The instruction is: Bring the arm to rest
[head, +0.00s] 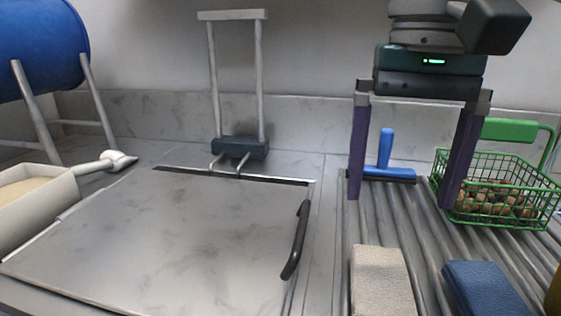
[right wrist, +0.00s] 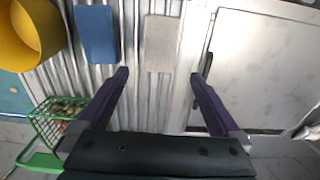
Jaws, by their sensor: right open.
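My right gripper (head: 405,195) hangs from the top of the head view with its two purple fingers spread wide and nothing between them. In the right wrist view the gripper (right wrist: 159,85) is also open and empty, above the ribbed surface. A blue T-shaped tool (head: 386,160) shows behind the fingers in the head view. A green wire basket (head: 500,222) with several chestnuts (head: 495,198) stands just right of the right finger. My left gripper is in neither view.
A beige block (head: 380,280) and a blue block (head: 485,288) lie on the ribbed surface in front. A flat metal lid (head: 170,235) with a dark handle (head: 296,240) fills the middle left. A blue drum (head: 40,45) stands back left. A yellow round container (right wrist: 30,35) shows in the wrist view.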

